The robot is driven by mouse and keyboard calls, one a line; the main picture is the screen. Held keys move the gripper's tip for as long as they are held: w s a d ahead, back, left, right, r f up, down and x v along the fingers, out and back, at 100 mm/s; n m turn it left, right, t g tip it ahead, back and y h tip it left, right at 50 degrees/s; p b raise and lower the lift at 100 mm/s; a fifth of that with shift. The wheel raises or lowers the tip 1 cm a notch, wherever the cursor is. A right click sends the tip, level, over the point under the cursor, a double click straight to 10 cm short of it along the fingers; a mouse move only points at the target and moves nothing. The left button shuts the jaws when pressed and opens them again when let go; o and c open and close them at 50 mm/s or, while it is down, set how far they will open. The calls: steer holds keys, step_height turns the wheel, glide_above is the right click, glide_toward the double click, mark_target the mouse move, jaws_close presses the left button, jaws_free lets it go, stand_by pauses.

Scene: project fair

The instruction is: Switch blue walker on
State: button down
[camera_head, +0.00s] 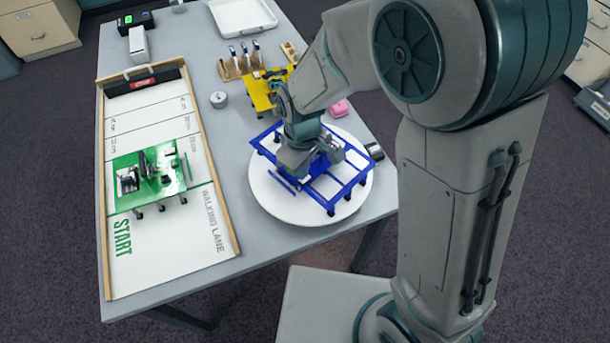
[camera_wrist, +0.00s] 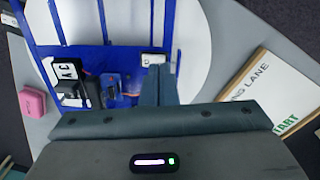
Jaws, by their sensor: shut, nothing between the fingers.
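The blue walker (camera_head: 320,168) is an open blue frame on legs, standing on a round white disc (camera_head: 276,207). In the wrist view its blue frame (camera_wrist: 40,25) fills the upper left. A small white block (camera_wrist: 152,59), possibly the switch, sits at its edge. My gripper (camera_wrist: 159,72) is shut and empty, its fingertips right at this white block; I cannot tell whether they touch it. In the head view my gripper is low over the walker and hides part of it. A black-and-white part and a small reddish-lit part sit on the walker's deck.
A green walker (camera_head: 145,182) stands on the walking lane board (camera_head: 150,255) at left. A yellow walker (camera_head: 259,101) stands behind the disc. A pink block (camera_head: 340,108), a round grey dial (camera_head: 219,99) and a tool rack (camera_head: 238,66) are nearby.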

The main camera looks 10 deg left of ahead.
steer(key=shift+f+b, duration=0.8)
steer(key=shift+f, duration=0.2)
steer(key=shift+r, duration=0.15)
steer(key=shift+r+p, duration=2.65)
steer(key=shift+r, duration=0.8)
